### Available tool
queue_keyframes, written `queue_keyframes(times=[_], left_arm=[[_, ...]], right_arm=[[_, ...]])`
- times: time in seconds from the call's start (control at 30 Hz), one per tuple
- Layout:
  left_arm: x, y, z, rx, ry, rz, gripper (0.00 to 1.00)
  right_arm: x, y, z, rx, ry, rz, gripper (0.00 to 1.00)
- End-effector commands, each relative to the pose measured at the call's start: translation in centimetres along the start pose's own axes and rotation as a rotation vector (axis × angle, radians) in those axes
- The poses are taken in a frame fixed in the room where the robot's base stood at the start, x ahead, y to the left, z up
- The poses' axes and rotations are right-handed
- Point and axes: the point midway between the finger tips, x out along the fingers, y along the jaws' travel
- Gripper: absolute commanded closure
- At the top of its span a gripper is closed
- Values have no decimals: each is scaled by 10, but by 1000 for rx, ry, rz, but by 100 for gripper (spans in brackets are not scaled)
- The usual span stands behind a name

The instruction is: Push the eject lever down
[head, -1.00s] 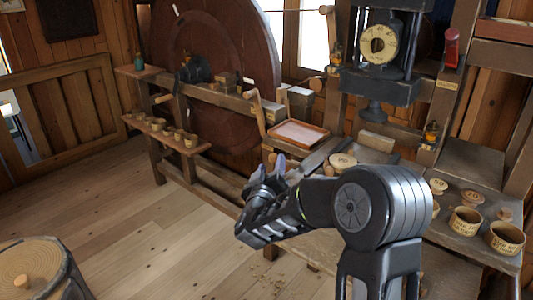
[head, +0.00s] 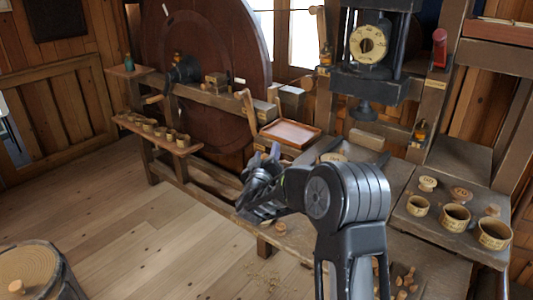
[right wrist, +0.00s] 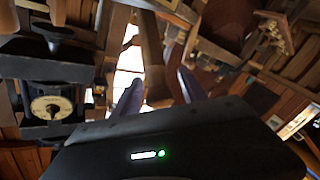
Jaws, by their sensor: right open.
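An upright wooden lever (head: 247,106), which looks like the eject lever, stands at the right end of the lathe's wooden beam, left of a shallow tray. It leans slightly and no mark on it can be read. My right gripper (head: 263,157) is open and empty, below the lever in the head view and apart from it in the picture. Its two fingers also show in the right wrist view (right wrist: 158,93), with wooden parts beyond them. I cannot tell which of those is the lever. My left gripper is not in view.
The reddish tray (head: 290,133) lies right of the lever. A black press with a round dial (head: 368,43) stands behind. Several labelled cups, including one at the right (head: 455,217), stand on the bench. Small cups line a left shelf (head: 160,135).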

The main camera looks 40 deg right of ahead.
Motion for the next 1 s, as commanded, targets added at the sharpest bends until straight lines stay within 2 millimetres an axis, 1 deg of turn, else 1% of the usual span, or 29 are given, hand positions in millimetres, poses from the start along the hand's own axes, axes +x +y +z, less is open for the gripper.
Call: queue_keyframes(times=[0.13, 0.17, 0.7, 0.77, 1.0], left_arm=[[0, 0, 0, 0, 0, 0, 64], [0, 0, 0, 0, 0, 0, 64], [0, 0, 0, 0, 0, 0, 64], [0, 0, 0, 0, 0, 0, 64], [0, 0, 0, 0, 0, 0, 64]], right_arm=[[0, 0, 0, 0, 0, 0, 50], [0, 0, 0, 0, 0, 0, 52], [0, 0, 0, 1, 0, 0, 96], [0, 0, 0, 1, 0, 0, 100], [0, 0, 0, 1, 0, 0, 100]])
